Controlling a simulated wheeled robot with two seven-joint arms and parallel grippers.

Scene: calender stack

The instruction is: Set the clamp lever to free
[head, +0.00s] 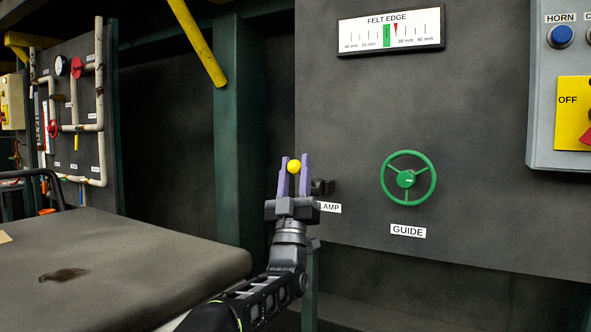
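The clamp lever shows as a yellow ball knob (294,167) and a dark hub (322,187) on the grey panel. Its handle is mostly hidden behind my gripper. The gap between the fingers looks about as wide as the knob. I cannot tell whether they touch it. My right gripper is not in view.
A green handwheel (408,179) labelled GUIDE is right of the lever. A felt edge gauge (391,31) is above. A control box (565,85) with a HORN button is at far right. A green post (231,130) and a dark flat surface (110,270) lie left.

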